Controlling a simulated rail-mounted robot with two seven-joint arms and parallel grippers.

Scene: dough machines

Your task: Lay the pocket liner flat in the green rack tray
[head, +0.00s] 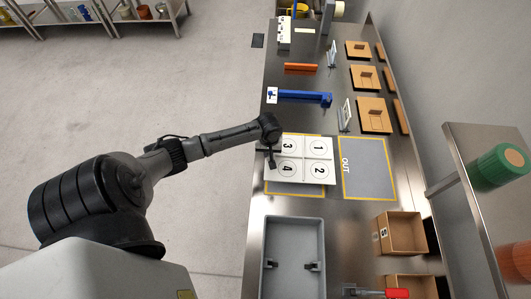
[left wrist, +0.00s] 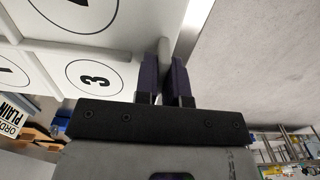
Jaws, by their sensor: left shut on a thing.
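The pocket liner appears to be the white square panel (head: 303,160) with pockets numbered 1 to 4. It is over a yellow-outlined area of the steel bench; I cannot tell if it touches the bench. My left gripper (head: 271,158) is at its left edge, beside 3 and 4, shut on that edge. In the left wrist view the dark fingers (left wrist: 166,85) pinch the rim beside the pocket marked 3, and the white panel (left wrist: 45,50) fills the upper left. I make out no green rack tray. My right gripper is not in view.
A grey OUT mat (head: 370,175) lies right of the panel. A grey bin (head: 293,223) with dark fittings stands nearer. A blue fixture (head: 300,97) and an orange block (head: 300,68) are beyond.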

